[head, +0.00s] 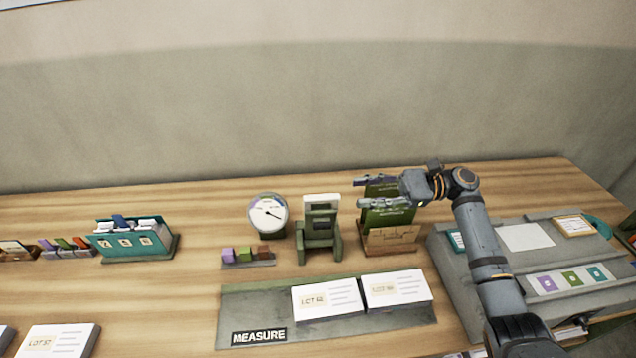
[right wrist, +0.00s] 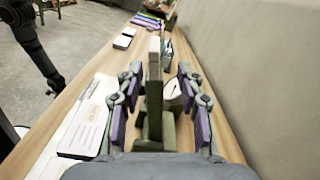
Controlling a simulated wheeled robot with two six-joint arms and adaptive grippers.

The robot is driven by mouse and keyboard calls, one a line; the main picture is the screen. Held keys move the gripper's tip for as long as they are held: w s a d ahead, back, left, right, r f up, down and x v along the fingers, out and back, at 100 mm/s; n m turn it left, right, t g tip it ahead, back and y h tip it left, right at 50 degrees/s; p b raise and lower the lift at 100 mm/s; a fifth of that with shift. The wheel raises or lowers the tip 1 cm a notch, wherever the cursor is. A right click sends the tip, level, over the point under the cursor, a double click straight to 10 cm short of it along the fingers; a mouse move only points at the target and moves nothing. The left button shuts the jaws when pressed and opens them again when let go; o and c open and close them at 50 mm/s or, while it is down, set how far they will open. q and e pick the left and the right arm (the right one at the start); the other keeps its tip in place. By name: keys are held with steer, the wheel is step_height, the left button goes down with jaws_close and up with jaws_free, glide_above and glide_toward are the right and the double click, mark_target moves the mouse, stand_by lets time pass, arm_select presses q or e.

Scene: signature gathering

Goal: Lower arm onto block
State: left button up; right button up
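A green stand with a pale upper block (head: 321,203) stands at the middle of the table beside a round dial gauge (head: 268,212). My right gripper (head: 361,193) comes in from the right, above a wooden holder with green folders. Its fingers point left toward the stand. In the right wrist view the right gripper (right wrist: 158,95) is open, with purple pads apart and nothing held. The green stand (right wrist: 154,125) shows between its fingers, apart from the pads. A dark limb, likely my left arm (right wrist: 35,40), shows in that view; its gripper is too small to read.
A grey mat marked MEASURE (head: 240,305) bears two lot card stacks (head: 327,299). A rack of small coloured blocks (head: 247,256) lies left of the stand. The wooden holder (head: 390,243) stands right of it. A teal card box (head: 134,240) is farther left. A grey desk unit (head: 455,265) fills the right.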

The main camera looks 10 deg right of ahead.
mark_target(320, 197)
steer(key=a, duration=0.2)
steer(key=a+p, duration=0.1)
steer(key=a, duration=0.1)
steer(key=a+p, duration=0.1)
steer(key=a, duration=0.2)
steer(key=shift+s+a+r, duration=0.1)
steer(key=shift+s+r, duration=0.15)
steer(key=shift+s, duration=0.15)
steer(key=shift+a+p, duration=0.55)
steer(key=shift+a, duration=0.7)
steer(key=shift+s+a, duration=0.15)
steer(key=shift+a, duration=0.15)
steer(key=shift+a+f, duration=0.1)
steer(key=shift+f, duration=0.05)
steer(key=shift+c, duration=0.6)
jaws_close()
arm_select(q)
steer(key=shift+g, duration=0.3)
steer(key=s+r, duration=0.2)
steer(key=s, duration=0.1)
steer(key=s+r, duration=0.1)
steer(key=shift+s, duration=0.4)
